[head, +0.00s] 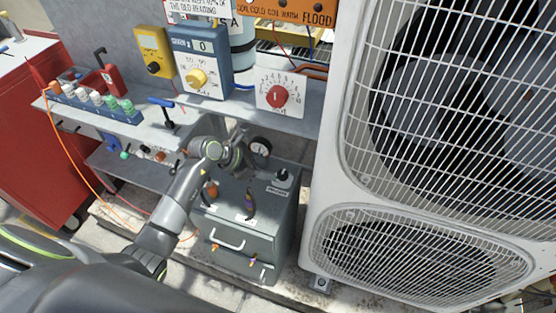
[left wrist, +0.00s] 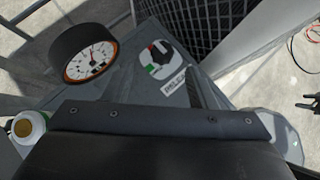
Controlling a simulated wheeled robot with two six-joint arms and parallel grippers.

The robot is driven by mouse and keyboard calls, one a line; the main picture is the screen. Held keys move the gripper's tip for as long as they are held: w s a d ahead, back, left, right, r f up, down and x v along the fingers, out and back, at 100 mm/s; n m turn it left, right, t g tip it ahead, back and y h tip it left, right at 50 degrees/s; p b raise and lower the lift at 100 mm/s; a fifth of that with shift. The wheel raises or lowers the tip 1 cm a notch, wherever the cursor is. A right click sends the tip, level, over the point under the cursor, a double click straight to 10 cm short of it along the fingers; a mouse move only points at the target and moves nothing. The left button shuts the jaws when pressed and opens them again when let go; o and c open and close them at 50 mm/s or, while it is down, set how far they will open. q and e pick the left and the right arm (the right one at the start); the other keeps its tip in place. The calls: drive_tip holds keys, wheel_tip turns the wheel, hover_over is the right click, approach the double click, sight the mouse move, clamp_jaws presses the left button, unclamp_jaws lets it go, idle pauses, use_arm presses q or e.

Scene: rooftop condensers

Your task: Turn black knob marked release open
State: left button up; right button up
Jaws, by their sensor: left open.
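The black knob (head: 283,174) stands on the top of a grey cabinet (head: 278,225), at its back right corner, with a white label in front of it. In the left wrist view the black knob (left wrist: 159,52) sits on a white plate with red and green marks, above a partly hidden label (left wrist: 172,88) starting "RELE". My left gripper (head: 238,150) is open and left of the knob, apart from it, near the round gauge. Its fingertips are hard to make out. My right gripper is not in view.
A round gauge (head: 261,146) stands close to my left gripper and the knob; it also shows in the left wrist view (left wrist: 92,56). A white condenser unit (head: 328,160) rises right of the cabinet. A shelf (head: 237,108) with meters and a red dial lies behind.

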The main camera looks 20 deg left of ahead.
sight(282, 173)
use_arm(q)
drive_tip(key=x, duration=0.3)
drive_tip(key=shift+s+d, duration=0.15)
drive_tip(key=shift+d, duration=0.05)
drive_tip(key=shift+x, duration=2.05)
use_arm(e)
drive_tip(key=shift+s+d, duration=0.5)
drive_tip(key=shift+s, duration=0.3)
use_arm(q)
drive_tip(key=shift+a, duration=0.1)
